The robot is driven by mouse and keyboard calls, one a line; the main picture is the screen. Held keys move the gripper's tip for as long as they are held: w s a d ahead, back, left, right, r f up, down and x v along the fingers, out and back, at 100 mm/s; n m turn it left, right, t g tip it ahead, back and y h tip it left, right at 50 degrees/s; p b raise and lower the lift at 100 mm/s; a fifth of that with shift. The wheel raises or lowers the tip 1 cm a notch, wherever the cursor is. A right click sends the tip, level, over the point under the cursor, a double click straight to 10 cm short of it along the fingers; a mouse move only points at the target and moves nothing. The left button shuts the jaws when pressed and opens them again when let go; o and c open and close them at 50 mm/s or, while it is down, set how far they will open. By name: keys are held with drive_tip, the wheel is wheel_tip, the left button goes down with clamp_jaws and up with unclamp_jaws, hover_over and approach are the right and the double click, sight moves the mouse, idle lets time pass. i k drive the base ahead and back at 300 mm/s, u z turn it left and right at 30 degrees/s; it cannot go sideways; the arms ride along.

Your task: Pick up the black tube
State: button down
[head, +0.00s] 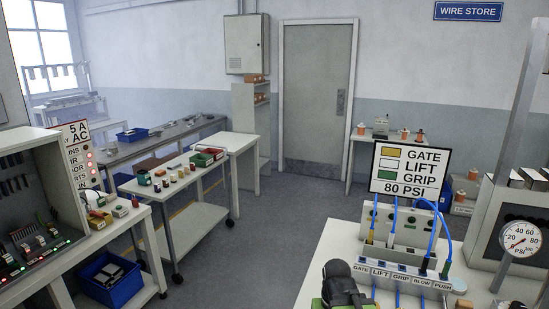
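A pneumatic manifold (405,281) with a row of ports labelled GATE, LIFT, GRIP, BLOW and PUSH sits on the right bench. Several blue tubes rise from it, one with a yellow end. A short dark piece (423,265) stands at the BLOW port under a blue loop; I cannot tell whether it is the black tube or a dark fitting. No other black tube is clear. A dark rounded part with green beside it, apparently my gripper (342,283), is at the bottom edge, left of the manifold. Its fingers cannot be made out.
A sign (410,173) with coloured swatches and "80 PSI" stands behind the manifold. A pressure gauge (520,239) is at right. The white bench (335,245) has bare surface left of the manifold. A panel bench with a blue bin (108,280) is at left; open floor lies between.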

sight(424, 265)
drive_tip(key=z, duration=0.15)
drive_tip(key=k, duration=0.8)
drive_tip(key=z, duration=0.6)
drive_tip(key=i, duration=0.55)
